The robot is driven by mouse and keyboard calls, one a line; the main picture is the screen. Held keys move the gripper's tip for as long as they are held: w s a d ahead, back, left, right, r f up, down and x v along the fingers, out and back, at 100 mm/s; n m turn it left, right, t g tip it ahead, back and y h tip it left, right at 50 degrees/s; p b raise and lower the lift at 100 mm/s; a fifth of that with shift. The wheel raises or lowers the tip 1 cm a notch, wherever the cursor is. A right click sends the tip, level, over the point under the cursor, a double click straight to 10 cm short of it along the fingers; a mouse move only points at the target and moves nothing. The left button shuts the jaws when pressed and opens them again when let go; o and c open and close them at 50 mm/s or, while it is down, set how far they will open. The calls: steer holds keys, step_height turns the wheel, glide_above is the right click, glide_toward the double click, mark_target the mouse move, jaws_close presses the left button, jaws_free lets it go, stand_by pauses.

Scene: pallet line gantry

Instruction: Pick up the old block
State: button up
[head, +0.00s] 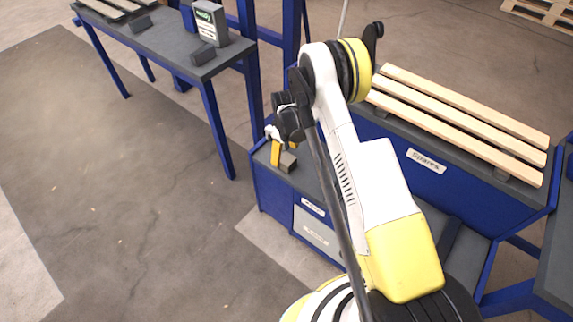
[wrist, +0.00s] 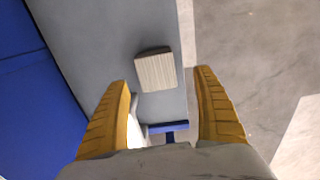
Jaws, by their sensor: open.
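A small block (wrist: 155,70) with a pale, finely striped top and dark sides lies on a grey bench top. I take it for the old block. In the head view the block (head: 288,163) looks grey-brown and sits near the bench corner, partly hidden by my gripper. My gripper (head: 283,150) points down over that corner, with its yellow fingers apart. In the wrist view the open fingers stand left and right, and the block shows beyond and between their tips. Nothing is held.
The bench (wrist: 100,45) has an edge close to the block's right. Behind my arm, pale slats (head: 460,110) lie over a bin labelled Spares (head: 427,161). A separate table (head: 150,42) at upper left bears a grey box (head: 210,24) and dark blocks. Open floor lies left.

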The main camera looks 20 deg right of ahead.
mark_target(287, 159)
steer(key=f+b, duration=0.2)
steer(key=f, duration=0.1)
steer(key=f+b, duration=0.1)
steer(key=f, duration=0.1)
steer(key=shift+d+f, duration=0.15)
steer(key=shift+d, duration=0.15)
steer(key=c, duration=1.3)
